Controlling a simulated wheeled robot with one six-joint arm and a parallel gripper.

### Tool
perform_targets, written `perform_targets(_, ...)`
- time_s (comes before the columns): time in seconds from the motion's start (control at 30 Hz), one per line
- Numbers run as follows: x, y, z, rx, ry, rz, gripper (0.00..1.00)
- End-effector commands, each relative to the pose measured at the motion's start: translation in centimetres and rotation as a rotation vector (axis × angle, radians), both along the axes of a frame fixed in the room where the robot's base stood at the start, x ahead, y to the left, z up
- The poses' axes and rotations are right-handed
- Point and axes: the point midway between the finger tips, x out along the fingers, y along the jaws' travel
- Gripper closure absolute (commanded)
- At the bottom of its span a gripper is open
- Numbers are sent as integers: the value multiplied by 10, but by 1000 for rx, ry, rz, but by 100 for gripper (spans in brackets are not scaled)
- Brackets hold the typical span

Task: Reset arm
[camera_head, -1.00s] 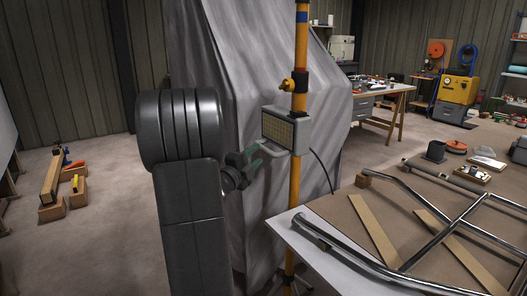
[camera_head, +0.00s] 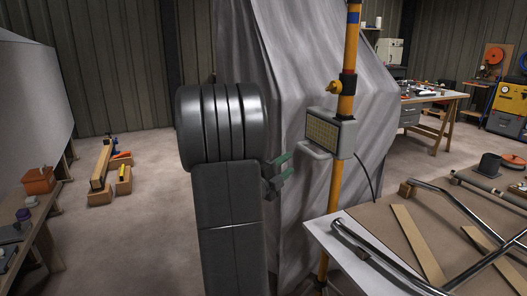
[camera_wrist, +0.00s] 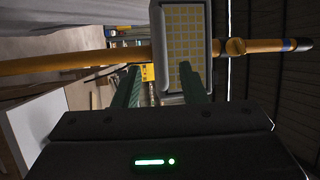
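My gripper (camera_head: 284,167) has green fingers and shows just right of my dark arm in the head view. Its fingers stand apart with nothing between them, also in the wrist view (camera_wrist: 160,72). It is apart from the work lamp (camera_head: 327,132), which lies to its right. The lamp is a box with a yellowish gridded face and a grey handle, mounted on an upright yellow pole (camera_head: 344,90). In the wrist view the lamp (camera_wrist: 182,42) is just beyond the fingertips.
A grey draped sheet (camera_head: 295,70) hangs behind my arm and gripper. A table (camera_head: 345,262) with bent metal tubing (camera_head: 450,200) is at the lower right. A workbench (camera_head: 40,222) stands at the left edge. Blocks lie on the floor at left, with open floor around them.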

Motion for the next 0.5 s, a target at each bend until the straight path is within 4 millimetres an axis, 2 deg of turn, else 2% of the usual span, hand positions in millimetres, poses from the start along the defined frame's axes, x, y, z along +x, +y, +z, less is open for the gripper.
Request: perform_targets(0.5,66,-73,17,1,0,-3,62)
